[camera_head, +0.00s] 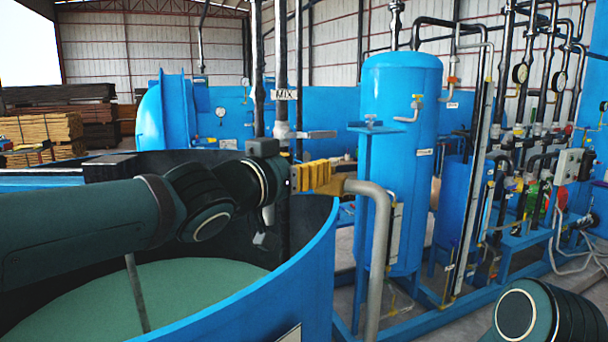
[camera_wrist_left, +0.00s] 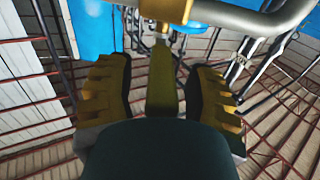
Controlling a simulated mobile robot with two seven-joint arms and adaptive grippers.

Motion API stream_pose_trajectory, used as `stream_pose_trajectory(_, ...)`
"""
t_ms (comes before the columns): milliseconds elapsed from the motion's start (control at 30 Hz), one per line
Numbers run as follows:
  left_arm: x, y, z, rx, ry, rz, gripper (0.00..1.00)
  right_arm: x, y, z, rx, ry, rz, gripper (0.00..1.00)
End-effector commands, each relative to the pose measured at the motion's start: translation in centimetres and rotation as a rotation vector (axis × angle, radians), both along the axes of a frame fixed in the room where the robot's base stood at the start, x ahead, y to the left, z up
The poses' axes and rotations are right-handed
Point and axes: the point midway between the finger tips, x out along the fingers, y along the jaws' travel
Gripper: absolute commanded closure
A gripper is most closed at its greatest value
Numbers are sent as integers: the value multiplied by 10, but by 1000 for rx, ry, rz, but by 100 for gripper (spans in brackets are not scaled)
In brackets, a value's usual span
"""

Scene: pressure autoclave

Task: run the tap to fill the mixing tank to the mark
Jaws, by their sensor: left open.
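The mixing tank (camera_head: 328,262) is a large open blue round tank at lower left in the head view, with green liquid (camera_head: 185,290) inside. No fill mark is readable. A grey tap pipe (camera_head: 378,235) rises beside the tank and bends at the top toward my left gripper (camera_head: 322,178). In the left wrist view the pipe (camera_wrist_left: 250,18) crosses the top, with a brownish valve body (camera_wrist_left: 165,9) and a yellow lever (camera_wrist_left: 162,80). My left gripper is open, its yellow fingers on either side of the lever; contact is unclear. My right gripper is out of view.
A pipe labelled MIX with a grey lever (camera_head: 316,134) stands just behind my left gripper. A blue vertical vessel (camera_head: 402,150) and dense pipework with gauges (camera_head: 520,74) fill the right side. Stacked timber (camera_head: 40,128) lies at far left.

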Motion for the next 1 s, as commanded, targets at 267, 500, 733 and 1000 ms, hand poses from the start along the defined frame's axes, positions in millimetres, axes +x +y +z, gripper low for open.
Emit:
stream_pose_trajectory(267,5,-4,0,-1,0,0,47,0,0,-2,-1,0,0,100)
stream_pose_trajectory(500,5,-4,0,-1,1,0,80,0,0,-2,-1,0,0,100)
stream_pose_trajectory(733,5,-4,0,-1,1,0,100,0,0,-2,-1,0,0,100)
stream_pose_trajectory(1000,5,-6,0,-2,-1,0,100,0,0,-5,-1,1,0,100)
